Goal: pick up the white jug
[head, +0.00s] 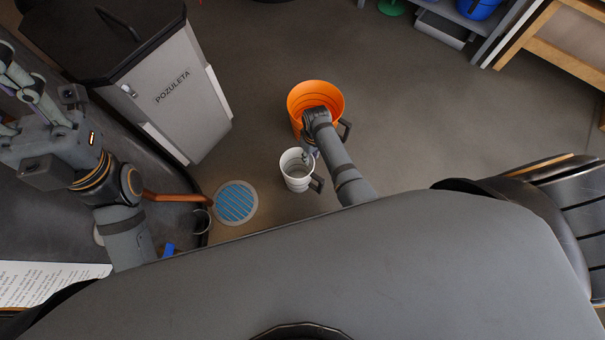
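The white jug (295,176) stands upright on the floor near the middle of the head view, with its dark handle toward the lower right. My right gripper (308,153) points down at the jug's upper right rim, at or just above it. Its fingers are small and partly hidden by my wrist, so I cannot tell whether they are open or touch the jug. My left gripper (20,85) is at the far left, away from the jug, with its fingertips near the picture's edge.
A larger orange jug (298,108) stands just behind the white jug, partly covered by my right arm. A round blue floor grate (235,203) lies to the left. A grey cabinet (175,95) marked POZULETA stands upper left. Floor to the right is clear.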

